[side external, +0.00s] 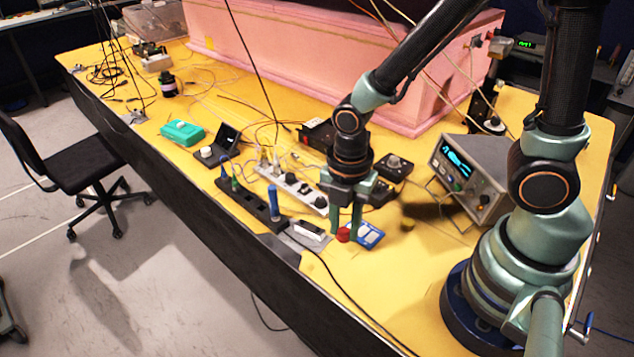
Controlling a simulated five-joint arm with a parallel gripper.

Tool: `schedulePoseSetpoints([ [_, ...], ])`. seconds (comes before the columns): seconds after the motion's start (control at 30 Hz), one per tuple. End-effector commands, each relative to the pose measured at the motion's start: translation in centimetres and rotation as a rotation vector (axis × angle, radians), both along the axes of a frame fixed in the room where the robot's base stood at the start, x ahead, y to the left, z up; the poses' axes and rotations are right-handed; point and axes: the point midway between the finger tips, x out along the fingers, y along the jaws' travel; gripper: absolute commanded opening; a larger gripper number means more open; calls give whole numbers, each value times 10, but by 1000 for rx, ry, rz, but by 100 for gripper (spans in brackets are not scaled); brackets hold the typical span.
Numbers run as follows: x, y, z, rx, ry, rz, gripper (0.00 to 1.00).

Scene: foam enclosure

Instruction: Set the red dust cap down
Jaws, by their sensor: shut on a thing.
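The red dust cap (343,235) is between the fingertips of my gripper (345,232), low over the yellow table near its front edge. My gripper points down and is shut on the cap. I cannot tell whether the cap touches the table.
A blue card-like item (367,235) lies just right of the cap, and a small white-and-black block (308,230) is to its left. Power strips (290,188) stand behind left. An oscilloscope (470,170) stands to the right. The yellow table (385,290) is mostly clear in front, apart from a black cable.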

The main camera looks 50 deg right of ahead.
Motion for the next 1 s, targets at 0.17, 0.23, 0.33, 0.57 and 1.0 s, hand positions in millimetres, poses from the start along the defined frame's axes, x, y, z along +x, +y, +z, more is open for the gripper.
schedulePoseSetpoints([
  [0.17, 0, 0, -22, -1, 3, 0, 0],
  [0.23, 0, 0, -25, 0, 1, 0, 0],
  [0.33, 0, 0, -30, -1, 2, 0, 0],
  [0.57, -1, 0, -54, -2, 5, 0, 0],
  [1.0, 0, 0, -63, 0, -1, 0, 0],
])
